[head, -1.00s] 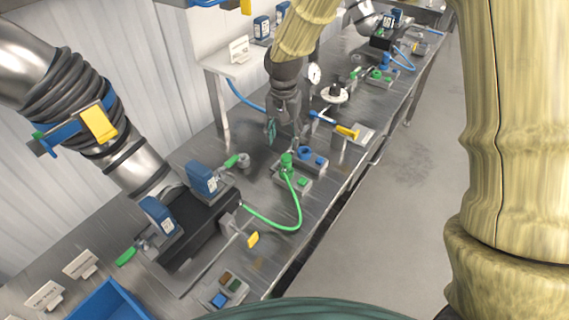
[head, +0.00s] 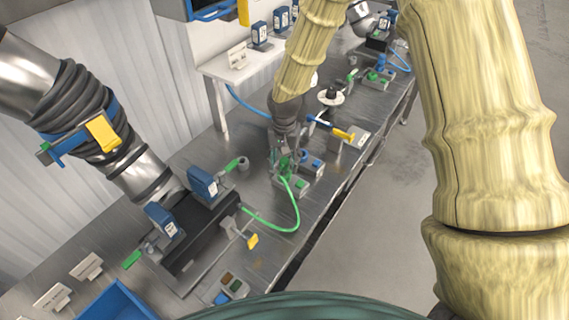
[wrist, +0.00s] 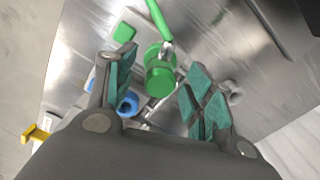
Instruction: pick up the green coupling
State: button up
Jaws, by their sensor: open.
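The green coupling (wrist: 160,78) shows in the wrist view between the open fingers of my gripper (wrist: 160,95), with a gap on either side of it. The green hose (wrist: 158,18) runs from it toward the top of that view. In the head view the green coupling (head: 284,166) is partly hidden by my gripper (head: 278,158), which is right at it. The green hose (head: 298,205) curves from there down to the black machine. I cannot tell how far the fingertips reach down past the coupling.
A blue coupling (head: 311,160) stands close beside the green one and also shows in the wrist view (wrist: 128,103). A yellow-handled lever (head: 343,135) lies behind to the right. A black machine with blue boxes (head: 202,183) stands to the left. The bench's front edge is nearby.

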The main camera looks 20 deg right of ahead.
jog(key=shift+f, duration=1)
grip_shut()
jog(key=shift+w+r+b, duration=0.1)
jog(key=shift+r+b, duration=0.25)
jog(key=shift+r, duration=0.35)
jog(key=shift+r+b, duration=0.55)
jog(key=shift+r, duration=0.35)
jog(key=s+d+b, duration=0.1)
jog(key=s+b, duration=0.5)
jog(key=s, duration=1)
jog(key=shift+d, duration=0.35)
